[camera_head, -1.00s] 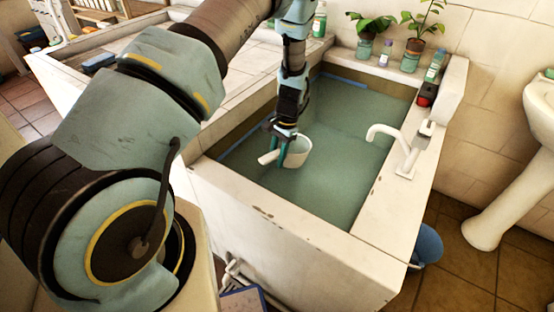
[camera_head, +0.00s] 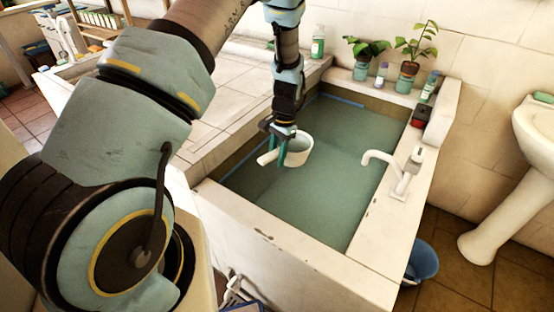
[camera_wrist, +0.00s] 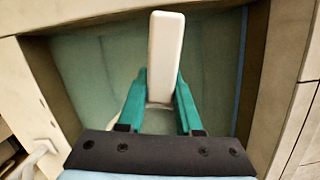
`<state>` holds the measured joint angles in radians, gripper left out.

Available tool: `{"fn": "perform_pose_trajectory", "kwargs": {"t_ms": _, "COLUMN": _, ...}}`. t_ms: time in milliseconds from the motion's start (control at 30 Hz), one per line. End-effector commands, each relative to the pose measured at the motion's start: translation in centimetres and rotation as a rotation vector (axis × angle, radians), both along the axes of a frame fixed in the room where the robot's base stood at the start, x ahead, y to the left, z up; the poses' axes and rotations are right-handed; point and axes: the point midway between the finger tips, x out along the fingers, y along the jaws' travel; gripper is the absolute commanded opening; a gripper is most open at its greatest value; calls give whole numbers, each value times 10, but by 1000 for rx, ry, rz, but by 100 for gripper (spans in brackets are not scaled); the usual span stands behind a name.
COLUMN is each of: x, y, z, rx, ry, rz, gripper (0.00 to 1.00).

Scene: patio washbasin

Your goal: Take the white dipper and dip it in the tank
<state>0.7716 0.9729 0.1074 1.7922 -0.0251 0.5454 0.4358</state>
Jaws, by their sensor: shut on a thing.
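The white dipper (camera_head: 299,151) is a round cup with a short thick handle, which points to the lower left in the head view. My gripper (camera_head: 281,150) has teal fingers and is shut on the dipper's handle. In the wrist view the white handle (camera_wrist: 165,55) stands between the two teal fingertips (camera_wrist: 160,88). The dipper is over the left part of the tank (camera_head: 368,246), which is full of greenish water (camera_head: 335,190). I cannot tell whether the cup's bottom touches the water. The cup is mostly hidden in the wrist view.
A white tap (camera_head: 385,165) reaches over the tank from its right rim. Potted plants (camera_head: 408,72), bottles (camera_head: 382,73) and a red-and-black item (camera_head: 421,116) stand on the back and right ledges. A tiled counter (camera_head: 225,90) adjoins the left side. A blue bucket (camera_head: 421,262) is on the floor.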

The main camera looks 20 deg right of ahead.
Motion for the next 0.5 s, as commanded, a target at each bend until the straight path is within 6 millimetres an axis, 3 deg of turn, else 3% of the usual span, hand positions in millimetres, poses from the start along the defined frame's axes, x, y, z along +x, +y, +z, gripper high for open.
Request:
{"fn": "perform_pose_trajectory", "kwargs": {"t_ms": 100, "x": 1, "y": -1, "z": 18, "rx": -11, "ry": -5, "rz": 0, "gripper": 0}}
{"fn": "perform_pose_trajectory", "kwargs": {"t_ms": 500, "x": 1, "y": 0, "z": 58, "rx": -39, "ry": -18, "rz": 0, "gripper": 0}}
